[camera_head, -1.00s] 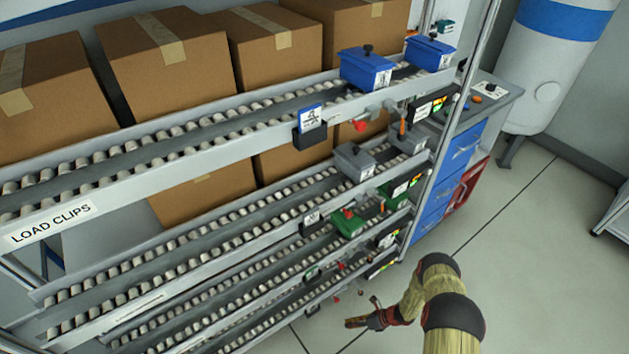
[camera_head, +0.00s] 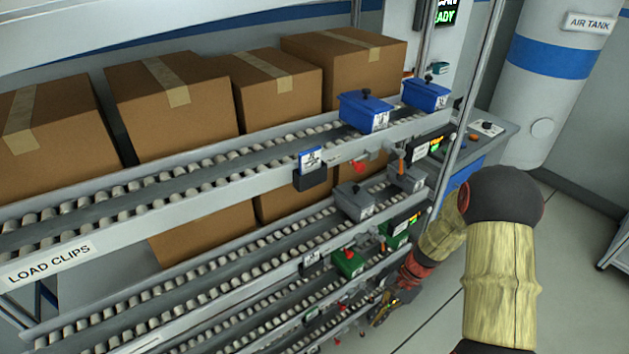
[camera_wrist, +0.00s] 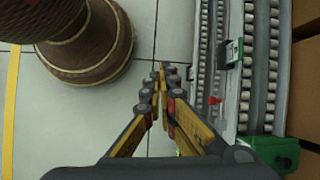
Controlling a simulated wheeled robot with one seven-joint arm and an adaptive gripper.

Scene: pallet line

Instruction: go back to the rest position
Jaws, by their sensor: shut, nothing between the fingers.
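My gripper (camera_wrist: 160,72) is shut and empty in the wrist view, its fingertips together above the grey tiled floor. It hangs just left of the roller rack (camera_wrist: 232,95) there. In the head view my gripper (camera_head: 380,315) is low at the right end of the rack, beside the lower lanes and partly hidden behind my arm. A green bin (camera_head: 348,263) sits on a lower lane close to it. A green bin also shows in the wrist view (camera_wrist: 280,152), right of the gripper.
Blue bins (camera_head: 365,110) stand on the top lane and grey bins (camera_head: 354,200) on the lane below. Cardboard boxes (camera_head: 175,100) stand behind the rack. An air tank (camera_head: 550,85) stands at the back right. Open floor (camera_head: 570,260) lies to the right.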

